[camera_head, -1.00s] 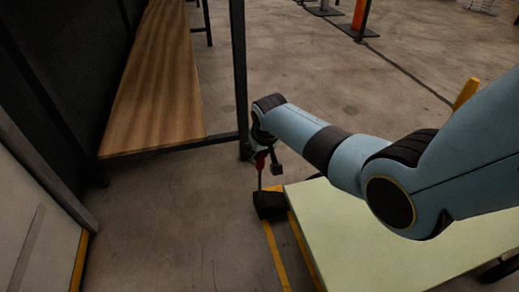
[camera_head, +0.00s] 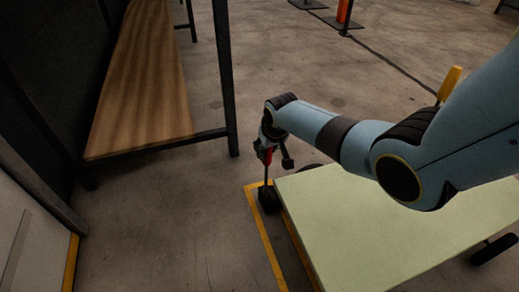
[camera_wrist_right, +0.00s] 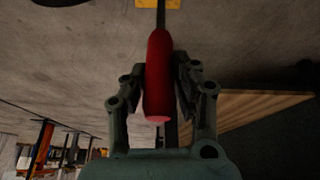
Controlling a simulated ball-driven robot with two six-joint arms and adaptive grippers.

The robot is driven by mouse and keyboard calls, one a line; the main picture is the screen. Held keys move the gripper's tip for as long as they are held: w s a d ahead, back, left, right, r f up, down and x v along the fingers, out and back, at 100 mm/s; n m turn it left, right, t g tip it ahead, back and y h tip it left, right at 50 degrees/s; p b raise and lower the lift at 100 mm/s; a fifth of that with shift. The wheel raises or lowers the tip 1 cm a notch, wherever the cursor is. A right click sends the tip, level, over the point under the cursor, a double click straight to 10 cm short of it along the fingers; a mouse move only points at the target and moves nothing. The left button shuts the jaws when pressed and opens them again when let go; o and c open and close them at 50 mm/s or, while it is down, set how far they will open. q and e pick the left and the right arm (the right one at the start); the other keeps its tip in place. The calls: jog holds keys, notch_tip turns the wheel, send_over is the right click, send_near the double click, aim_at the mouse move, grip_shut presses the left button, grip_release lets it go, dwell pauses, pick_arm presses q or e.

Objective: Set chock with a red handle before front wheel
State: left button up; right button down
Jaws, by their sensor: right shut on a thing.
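The chock (camera_head: 268,200) is a small black block with a thin upright rod and a red handle (camera_head: 267,158). My right gripper (camera_head: 265,150) is shut on the red handle, with the chock hanging below. In the right wrist view the handle (camera_wrist_right: 158,75) sits between the two fingers (camera_wrist_right: 160,88). The chock is beside the left edge of a cart with a pale green deck (camera_head: 380,235); I cannot tell whether it touches the floor. A dark wheel (camera_head: 310,168) shows partly behind the deck's far edge. My left gripper is out of view.
Yellow lines (camera_head: 262,235) mark the floor along the cart's left side. A wooden bench (camera_head: 140,90) with a dark post (camera_head: 224,80) stands to the left. Another dark wheel (camera_head: 493,248) shows at lower right. The floor between bench and cart is clear.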

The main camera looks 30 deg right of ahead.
jog(key=shift+d+r, duration=0.1)
jog(key=shift+d, duration=0.3)
jog(key=c, duration=1)
grip_release()
jog(key=shift+o, duration=0.3)
jog(key=shift+s, duration=0.15)
jog(key=v, duration=1.2)
jog(key=shift+s, duration=0.1)
